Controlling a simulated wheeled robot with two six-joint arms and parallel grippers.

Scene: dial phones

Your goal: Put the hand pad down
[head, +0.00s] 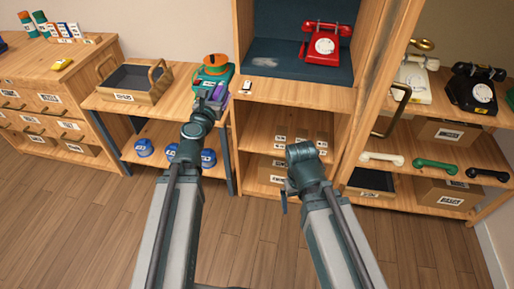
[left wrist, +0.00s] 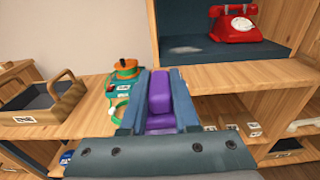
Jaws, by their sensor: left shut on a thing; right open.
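The purple hand pad (left wrist: 160,95) is between the fingers of my left gripper (left wrist: 158,100), which is shut on it in the left wrist view. In the head view the pad (head: 219,96) shows as a small purple patch at the tip of my left gripper (head: 214,98), in front of a green and orange device (head: 211,72) on the wooden bench. I cannot tell whether the pad touches the bench. My right gripper (head: 284,200) is small and partly hidden below its wrist, in front of the middle cabinet, with nothing visible in it.
A wooden tray with handles (head: 132,82) stands left of the device. A red dial phone (head: 323,42) sits in the blue-lined alcove to the right. A small white block (head: 247,87) lies near the bench edge. Blue tins (head: 144,147) stand on the lower shelf.

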